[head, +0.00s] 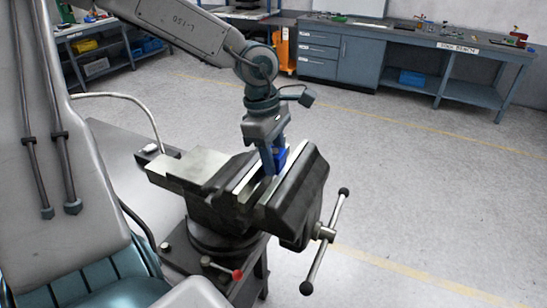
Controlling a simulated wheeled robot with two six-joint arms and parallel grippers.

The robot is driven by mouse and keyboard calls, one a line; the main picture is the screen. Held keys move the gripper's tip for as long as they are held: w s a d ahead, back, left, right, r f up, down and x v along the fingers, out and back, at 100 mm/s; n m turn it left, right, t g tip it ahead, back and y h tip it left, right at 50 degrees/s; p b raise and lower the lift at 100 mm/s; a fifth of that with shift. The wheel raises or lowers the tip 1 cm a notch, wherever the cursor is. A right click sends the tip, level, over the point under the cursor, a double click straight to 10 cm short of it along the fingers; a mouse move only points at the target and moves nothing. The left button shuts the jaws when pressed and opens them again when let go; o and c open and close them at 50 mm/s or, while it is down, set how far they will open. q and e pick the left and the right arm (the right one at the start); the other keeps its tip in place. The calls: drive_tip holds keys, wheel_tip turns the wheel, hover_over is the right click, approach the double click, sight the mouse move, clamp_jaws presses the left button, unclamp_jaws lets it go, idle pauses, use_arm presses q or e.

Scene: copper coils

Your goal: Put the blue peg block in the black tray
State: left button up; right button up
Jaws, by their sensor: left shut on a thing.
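The blue peg block (280,157) shows as a small blue patch between the fingers of my left gripper (272,167), just above the jaws of a dark bench vise (292,196). My left gripper points down and is shut on the block. The fingers hide most of the block, and I cannot tell whether its lower end is inside the vise gap. My right gripper is not in view. I cannot make out a black tray for certain.
Open grey floor (420,200) lies to the right. A long workbench (410,42) and an orange cabinet (284,50) stand at the back.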

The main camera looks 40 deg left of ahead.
sight(277, 151)
use_arm(q)
drive_tip(key=shift+r+p, duration=1.15)
drive_tip(key=shift+r, duration=0.9)
drive_tip(key=shift+r, duration=0.1)
drive_tip(key=shift+r+p, duration=0.9)
drive_tip(key=shift+r, duration=0.5)
drive_tip(key=shift+s, duration=0.1)
